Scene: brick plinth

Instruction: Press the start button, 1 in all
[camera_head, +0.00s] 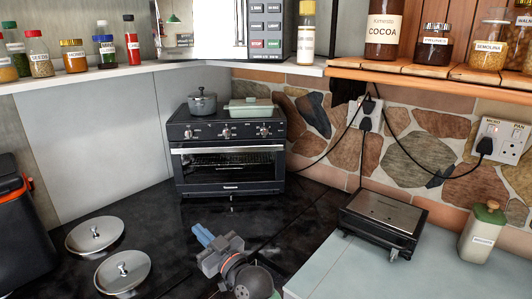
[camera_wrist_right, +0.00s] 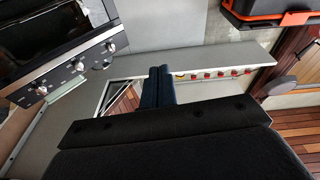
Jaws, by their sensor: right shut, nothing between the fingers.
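A microwave with a mirrored door and a dark keypad panel (camera_head: 265,12) stands on the upper shelf in the head view. The keypad's bottom row has two keys with coloured lettering; the start button (camera_head: 257,43) appears to be the left one, though the lettering is tiny. My right gripper (camera_head: 203,234) is low over the dark worktop, in front of the toaster oven, well below and apart from the keypad. Its blue fingers (camera_wrist_right: 158,85) are together and empty in the right wrist view. My left gripper is not in view.
The toaster oven (camera_head: 228,160) carries a pot (camera_head: 202,103) and a green-lidded dish (camera_head: 250,108). Two pan lids (camera_head: 95,235) lie at left. A grill (camera_head: 384,220) sits at right. Jars flank the microwave, including a labelled bottle (camera_head: 306,35) close beside its panel. Cords hang from the wall sockets.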

